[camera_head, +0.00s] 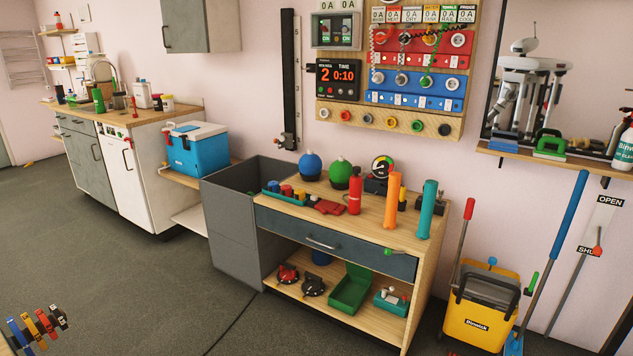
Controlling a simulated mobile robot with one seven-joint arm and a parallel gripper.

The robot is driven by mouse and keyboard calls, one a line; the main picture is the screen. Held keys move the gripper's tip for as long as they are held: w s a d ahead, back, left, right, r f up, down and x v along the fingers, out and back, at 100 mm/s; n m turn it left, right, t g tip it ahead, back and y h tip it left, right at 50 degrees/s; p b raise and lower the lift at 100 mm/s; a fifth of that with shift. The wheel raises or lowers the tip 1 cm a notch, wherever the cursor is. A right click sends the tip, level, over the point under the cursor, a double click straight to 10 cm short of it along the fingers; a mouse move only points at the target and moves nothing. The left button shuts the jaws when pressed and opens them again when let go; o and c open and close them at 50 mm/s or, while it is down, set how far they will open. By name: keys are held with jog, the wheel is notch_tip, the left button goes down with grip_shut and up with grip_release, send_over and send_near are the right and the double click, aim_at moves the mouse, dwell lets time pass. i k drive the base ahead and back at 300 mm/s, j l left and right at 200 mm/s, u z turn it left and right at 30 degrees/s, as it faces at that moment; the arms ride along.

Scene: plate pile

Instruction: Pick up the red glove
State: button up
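A flat red item that looks like the red glove (328,207) lies on the wooden top of the workbench (285,208), near its middle. It is small in the picture, so its fingers cannot be made out. It lies just left of a red cylinder (355,194) and right of a teal tray (284,196) with small coloured pieces. Nothing covers it from the front. My gripper is not directly in view.
A green ball-shaped item (340,173) and a blue one (310,165) stand behind the glove. Orange (392,201) and teal (428,209) upright cylinders stand to its right. A grey bin (232,232) adjoins the bench's left side. The floor (150,280) in front is mostly clear.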

aim_at(324, 206)
jog(key=i+z, duration=0.25)
jog(key=i, duration=0.95)
jog(key=i+j+z, duration=0.1)
jog(key=i+j, duration=0.15)
jog(key=i, duration=0.3)
jog(key=i+j+z, duration=0.1)
jog(key=i+j, duration=0.2)
jog(key=i, duration=0.25)
jog(key=i+j, duration=0.2)
jog(key=i+j+z, duration=0.1)
jog(key=j, duration=0.3)
jog(key=i+j, duration=0.2)
jog(key=j, duration=0.15)
jog(key=i+j, duration=0.15)
jog(key=j, duration=0.25)
jog(key=i+j, duration=0.1)
jog(key=j, duration=0.3)
jog(key=i+z, duration=0.05)
